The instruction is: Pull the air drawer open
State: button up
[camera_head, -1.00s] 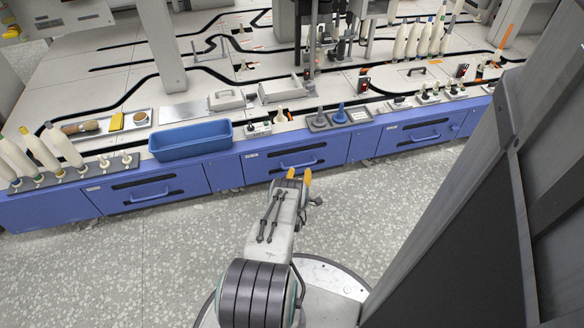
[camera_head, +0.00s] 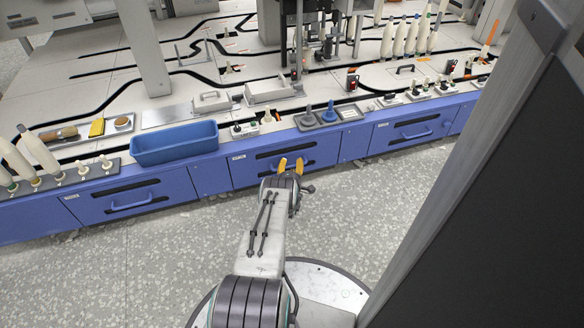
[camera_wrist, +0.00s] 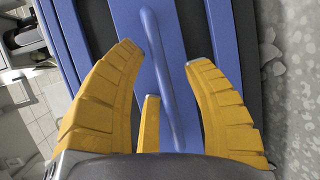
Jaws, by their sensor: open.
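The blue middle drawer (camera_head: 246,174) is in the head view, in the bench front before my gripper, and looks closed. Its small label cannot be read, so I cannot tell if it is the air drawer. Its blue bar handle (camera_head: 307,165) is partly hidden by my gripper (camera_head: 291,163). In the wrist view the handle (camera_wrist: 162,75) runs lengthwise between the spread yellow fingers of my gripper (camera_wrist: 165,56). The fingers are open around the line of the handle. I cannot tell whether any finger touches it.
A left drawer (camera_head: 130,200) and a right drawer (camera_head: 416,132) have similar handles. A blue bin (camera_head: 175,143) and cone-shaped bobbins (camera_head: 38,150) stand on the bench top. A grey column (camera_head: 480,170) fills the right. Speckled floor (camera_head: 180,265) before the bench is clear.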

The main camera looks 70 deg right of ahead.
jog(key=shift+c, duration=0.2)
grip_shut()
dwell(0.4)
